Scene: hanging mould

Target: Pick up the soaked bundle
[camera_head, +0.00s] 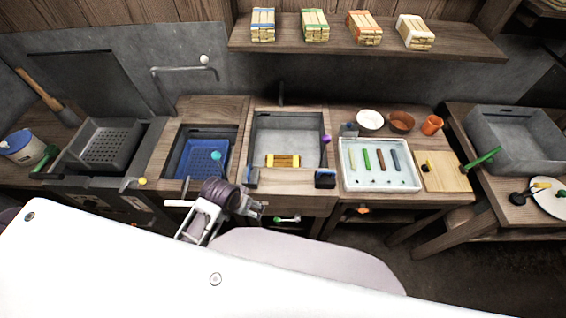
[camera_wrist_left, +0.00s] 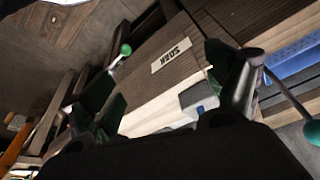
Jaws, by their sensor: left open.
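The basin is set in the wooden bench. My left gripper (camera_head: 258,207) is in front of the bench, below and to the left of the bundle, apart from it and empty. In the left wrist view its two fingers (camera_wrist_left: 165,92) stand apart, facing a wooden front with a plate (camera_wrist_left: 172,55) that reads SOAK. The bundle cannot be made out in the left wrist view. My right gripper is not in view.
A blue basket (camera_head: 203,158) sits in the tub left of the basin. A white tray (camera_head: 380,182) with several coloured sticks is to the right. Several banded bundles (camera_head: 315,25) lie on the shelf above.

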